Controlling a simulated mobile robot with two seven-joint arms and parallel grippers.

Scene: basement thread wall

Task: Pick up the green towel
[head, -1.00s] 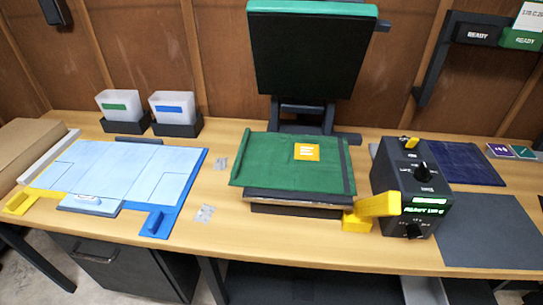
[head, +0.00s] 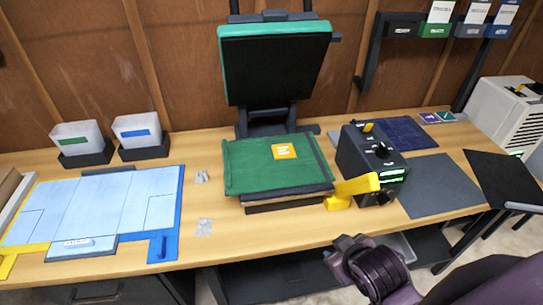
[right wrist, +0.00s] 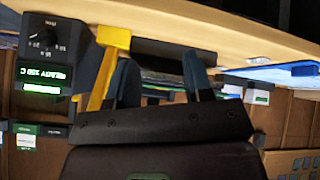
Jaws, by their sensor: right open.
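The green towel (head: 248,168) lies flat on the lower plate of the heat press, with an orange square patch (head: 284,151) near its top edge. The press's upper plate (head: 276,60) is raised and tilted back above it, clear of the towel. My right arm shows purple at the lower right of the head view, in front of the bench. My right gripper (right wrist: 160,78) is open and empty in the right wrist view. It is apart from the towel, which I cannot make out in that view. My left gripper is not in view.
A yellow handle (head: 352,190) sticks out at the press's front right, beside a black control box (head: 372,160). A blue folding board (head: 100,205) lies on the left. Two clear bins (head: 137,130) stand behind it. Dark mats (head: 440,185) cover the right side.

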